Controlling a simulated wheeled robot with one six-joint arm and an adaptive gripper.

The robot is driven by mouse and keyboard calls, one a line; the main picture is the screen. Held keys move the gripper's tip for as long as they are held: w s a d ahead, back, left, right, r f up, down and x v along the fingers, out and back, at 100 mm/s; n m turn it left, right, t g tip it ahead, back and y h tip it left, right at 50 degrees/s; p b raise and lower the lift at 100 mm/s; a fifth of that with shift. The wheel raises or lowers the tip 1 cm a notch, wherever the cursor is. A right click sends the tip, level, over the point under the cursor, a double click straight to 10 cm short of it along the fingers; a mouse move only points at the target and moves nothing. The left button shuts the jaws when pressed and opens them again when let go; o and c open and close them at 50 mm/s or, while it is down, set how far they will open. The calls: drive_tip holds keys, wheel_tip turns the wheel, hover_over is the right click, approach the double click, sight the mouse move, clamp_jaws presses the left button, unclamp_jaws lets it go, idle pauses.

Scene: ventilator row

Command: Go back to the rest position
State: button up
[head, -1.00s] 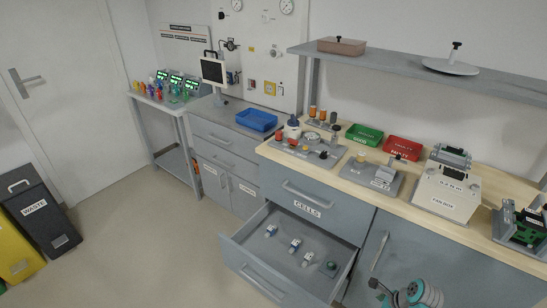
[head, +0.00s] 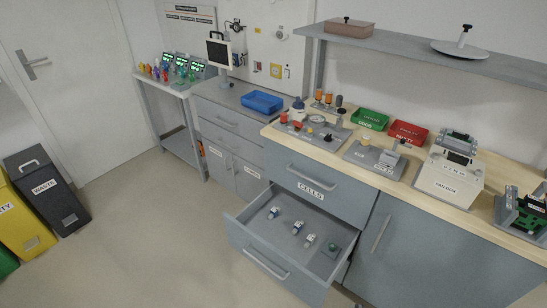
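My gripper does not show in the head view, so its state is hidden. The pulled-out drawer (head: 262,262) below the one labelled CELLS (head: 310,189) stands open. Inside it lie several small white-and-blue cells (head: 297,228) and a small green-topped item (head: 332,248).
The wooden worktop holds a fixture board (head: 310,134), a green tray (head: 370,118), a red tray (head: 408,132) and a grey-white machine (head: 449,180). A blue tray (head: 262,102) sits on the grey cabinet. Waste bins (head: 46,188) stand at left. The floor between is clear.

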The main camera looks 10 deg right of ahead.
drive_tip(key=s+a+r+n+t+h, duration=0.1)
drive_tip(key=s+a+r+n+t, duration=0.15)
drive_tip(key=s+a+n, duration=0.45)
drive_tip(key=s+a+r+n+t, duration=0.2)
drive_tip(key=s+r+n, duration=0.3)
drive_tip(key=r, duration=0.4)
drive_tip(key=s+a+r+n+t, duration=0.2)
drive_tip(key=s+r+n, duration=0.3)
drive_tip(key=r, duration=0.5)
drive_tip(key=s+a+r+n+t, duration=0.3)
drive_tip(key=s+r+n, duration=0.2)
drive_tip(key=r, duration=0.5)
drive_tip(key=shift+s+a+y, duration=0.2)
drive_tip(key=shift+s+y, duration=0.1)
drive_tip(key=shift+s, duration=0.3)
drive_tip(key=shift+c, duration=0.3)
